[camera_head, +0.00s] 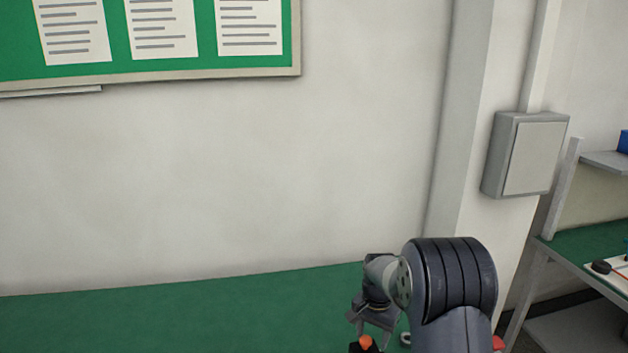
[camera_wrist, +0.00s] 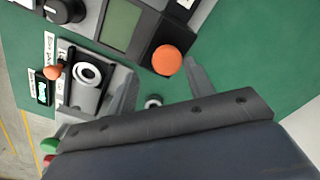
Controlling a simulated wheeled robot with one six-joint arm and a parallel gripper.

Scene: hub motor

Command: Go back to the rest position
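My gripper (camera_head: 373,331) hangs over the green bench at the bottom of the head view, to the left of my dark arm joint. In the wrist view my gripper (camera_wrist: 160,72) has its two grey fingers spread apart, with nothing held between them. An orange round cap (camera_wrist: 168,60) on a dark body shows just past the fingertips. A small white ring (camera_wrist: 153,101) appears between the fingers, further down on the bench. The orange cap (camera_head: 366,342) also shows below the gripper in the head view, partly cut off.
The green bench (camera_head: 200,315) looks bare on the left. In the wrist view a grey fixture with a white ring (camera_wrist: 88,74), an orange knob (camera_wrist: 52,72) and a device with a greenish screen (camera_wrist: 122,25) stand close by. A wall box (camera_head: 528,155) is at the right.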

